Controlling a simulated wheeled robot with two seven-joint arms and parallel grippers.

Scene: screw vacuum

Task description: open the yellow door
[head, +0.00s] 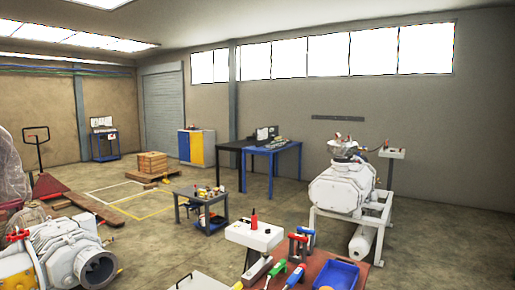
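A cabinet with a yellow door (197,151) stands against the far wall, left of the middle in the head view. The door looks closed, and its handle is too small to make out. Small items sit on the cabinet top. Neither of my grippers is in view, and neither arm shows.
A blue table (271,151) and a black table stand right of the cabinet. A low tool cart (201,207) and a pallet with wooden boxes (152,165) stand before it. White pump machines (342,187) flank the foreground; a red-brown bench (318,268) is nearest. Open floor lies between.

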